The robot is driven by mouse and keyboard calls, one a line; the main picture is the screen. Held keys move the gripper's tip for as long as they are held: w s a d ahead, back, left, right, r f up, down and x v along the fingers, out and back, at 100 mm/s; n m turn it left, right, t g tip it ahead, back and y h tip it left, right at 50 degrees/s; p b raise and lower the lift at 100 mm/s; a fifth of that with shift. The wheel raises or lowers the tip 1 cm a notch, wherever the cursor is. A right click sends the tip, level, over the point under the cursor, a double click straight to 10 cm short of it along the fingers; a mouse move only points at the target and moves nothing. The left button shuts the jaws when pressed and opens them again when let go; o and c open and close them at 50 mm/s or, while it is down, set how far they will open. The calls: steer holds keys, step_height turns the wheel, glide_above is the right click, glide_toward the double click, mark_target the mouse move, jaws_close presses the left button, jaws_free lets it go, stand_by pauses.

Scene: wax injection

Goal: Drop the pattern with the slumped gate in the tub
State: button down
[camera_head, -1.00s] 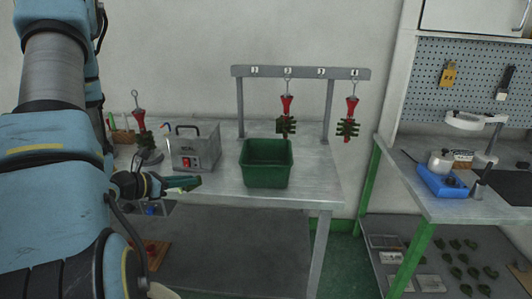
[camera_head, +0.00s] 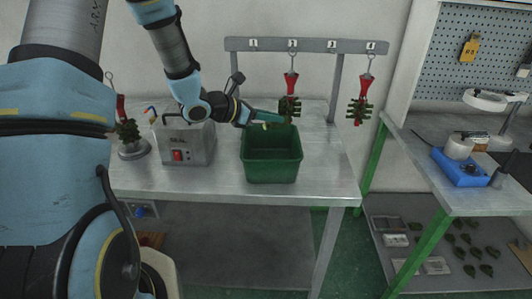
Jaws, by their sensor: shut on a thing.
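My gripper (camera_head: 274,119) is shut above the back part of the green tub (camera_head: 271,178), its green fingers pointing right. What it grips is small and mostly hidden; it seems to be a wax pattern, but its gate cannot be made out. A tree with a red stem and dark green patterns (camera_head: 290,106) hangs from hook 2, just behind my fingertips. Whether they touch it cannot be told. A second such tree (camera_head: 361,107) hangs from hook 4. Another tree (camera_head: 128,131) stands on a round base at left. The tub's visible inside looks empty.
A grey box with a red switch (camera_head: 188,146) stands left of the tub, below my forearm. The numbered hook rail (camera_head: 310,46) runs behind it on two posts. The metal bench (camera_head: 320,172) is clear right of the tub. A second bench at right holds a blue device (camera_head: 460,168).

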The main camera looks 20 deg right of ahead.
step_height(320, 180, down, 6)
steer(key=b, duration=0.3)
steer(key=shift+r, duration=0.1)
steer(key=c, duration=0.8)
jaws_free()
steer(key=shift+c, duration=0.2)
steer(key=shift+a, duration=0.1)
steer(key=b+v, duration=0.3)
steer(key=v, duration=0.7)
steer(key=shift+a+r, duration=0.2)
steer(key=shift+a, duration=0.1)
